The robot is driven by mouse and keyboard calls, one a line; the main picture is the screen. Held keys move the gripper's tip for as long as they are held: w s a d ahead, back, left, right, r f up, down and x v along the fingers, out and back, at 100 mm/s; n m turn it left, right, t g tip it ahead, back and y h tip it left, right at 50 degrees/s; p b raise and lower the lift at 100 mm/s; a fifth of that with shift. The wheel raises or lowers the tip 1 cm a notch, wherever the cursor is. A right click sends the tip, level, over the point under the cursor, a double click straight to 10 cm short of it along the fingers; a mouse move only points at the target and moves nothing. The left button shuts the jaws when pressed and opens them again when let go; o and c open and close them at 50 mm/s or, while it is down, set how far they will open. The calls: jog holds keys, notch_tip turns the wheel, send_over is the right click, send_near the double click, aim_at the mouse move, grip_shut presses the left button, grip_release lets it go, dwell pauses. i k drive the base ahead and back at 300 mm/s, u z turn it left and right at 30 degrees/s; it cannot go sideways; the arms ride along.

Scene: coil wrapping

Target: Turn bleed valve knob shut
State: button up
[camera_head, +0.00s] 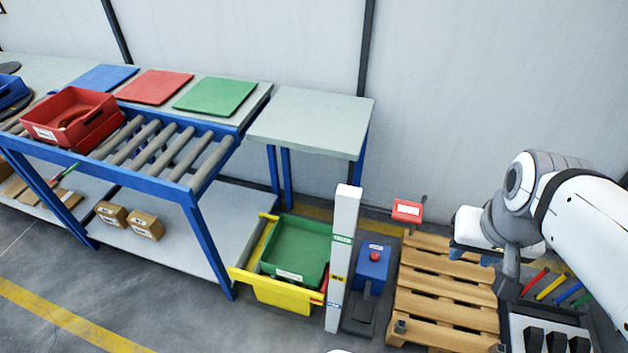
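I cannot make out a bleed valve knob for certain in the head view. A blue box (373,267) with a round red button (375,257) on top stands on the floor right of a white post, and I cannot tell whether it belongs to the valve. My arm comes in from the right edge. Its end, my gripper (473,255), appears to be over the back right of the wooden pallet, well right of the blue box. The fingertips are small and partly hidden, so their opening is unclear.
The white post (343,250) stands between the blue box and a green bin (297,250). A wooden pallet (420,280) lies right of the box, with a red sign (407,210) behind. A roller conveyor (160,145) and grey table (310,120) are at left and back.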

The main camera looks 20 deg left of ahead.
aim_at(374, 256)
jog(key=u, duration=2.1)
jog(key=k, duration=1.2)
jog(key=z, duration=0.6)
jog(key=i, duration=1.15)
jog(key=k, duration=0.85)
